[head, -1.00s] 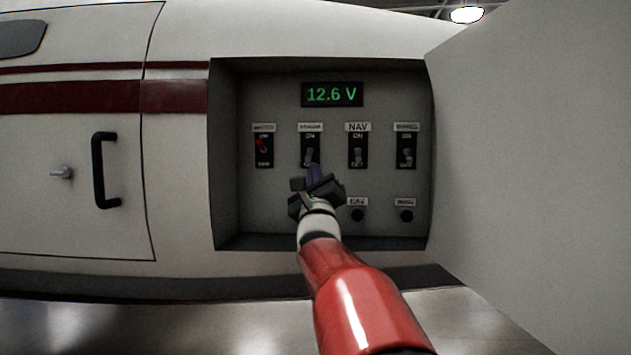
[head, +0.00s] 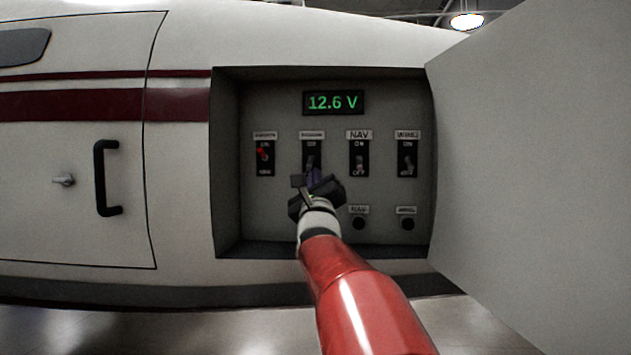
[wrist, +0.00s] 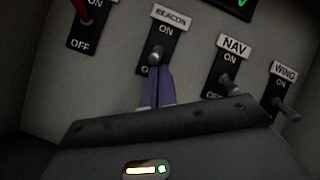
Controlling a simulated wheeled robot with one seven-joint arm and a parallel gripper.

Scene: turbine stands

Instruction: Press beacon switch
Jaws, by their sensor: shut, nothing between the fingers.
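The beacon switch (head: 311,156) is the second from the left in the upper row of the recessed panel. In the wrist view its black plate and grey lever (wrist: 157,54) show under the BEACON label, with ON above. My gripper (head: 314,174) is shut and empty, in front of the panel just below this switch. In the wrist view its purple fingertips (wrist: 160,72) are together right below the lever, overlapping it or nearly so. I cannot tell whether they touch. The OFF mark is partly hidden by the fingers. The lever's exact tilt is unclear.
A switch with a red lever (head: 263,154) is to the left. The NAV switch (head: 359,158) and wing switch (head: 407,159) are to the right. A display (head: 333,102) reads 12.6 V. An open panel door (head: 530,150) bounds the right side; recess walls surround the switches.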

